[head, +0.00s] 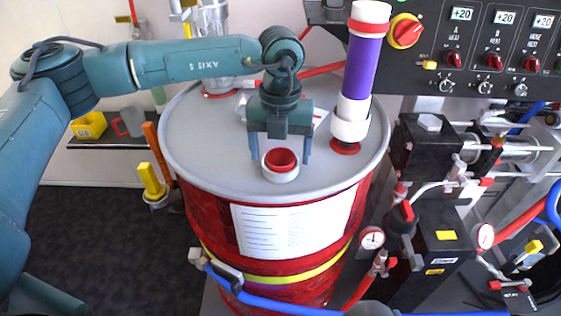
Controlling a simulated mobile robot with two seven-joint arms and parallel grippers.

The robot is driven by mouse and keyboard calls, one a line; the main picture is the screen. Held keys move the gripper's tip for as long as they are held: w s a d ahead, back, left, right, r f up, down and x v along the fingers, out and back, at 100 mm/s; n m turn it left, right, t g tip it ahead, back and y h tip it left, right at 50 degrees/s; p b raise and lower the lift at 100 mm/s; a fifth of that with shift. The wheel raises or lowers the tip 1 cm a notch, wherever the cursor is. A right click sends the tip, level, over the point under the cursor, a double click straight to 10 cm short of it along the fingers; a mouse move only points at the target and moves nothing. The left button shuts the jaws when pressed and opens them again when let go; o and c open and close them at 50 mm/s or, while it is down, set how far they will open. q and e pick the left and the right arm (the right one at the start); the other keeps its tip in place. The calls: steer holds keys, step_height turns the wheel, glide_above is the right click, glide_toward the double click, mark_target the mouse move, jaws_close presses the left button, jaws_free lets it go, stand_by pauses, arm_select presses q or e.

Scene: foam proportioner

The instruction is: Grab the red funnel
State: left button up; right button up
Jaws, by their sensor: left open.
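A short white cup-like piece with a red hollow inside (281,174) stands on the grey lid of the red drum (210,150). It is the nearest match for the red funnel, but its full funnel shape does not show. My left gripper (281,153) is open and points down, just above and behind this piece. One finger shows to the left of it and one to the right, and nothing is held. I cannot tell how far the fingertips are from the lid. My right gripper is not in view.
A purple and white pump tube (362,65) stands on the lid to the right. A clear container (215,50) is behind left. The black control panel (450,60) and metal machinery (430,150) fill the right. A blue hose (280,305) crosses in front of the drum.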

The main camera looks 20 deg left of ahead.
arm_select(q)
steer(key=shift+c, duration=0.3)
steer(key=c, duration=1)
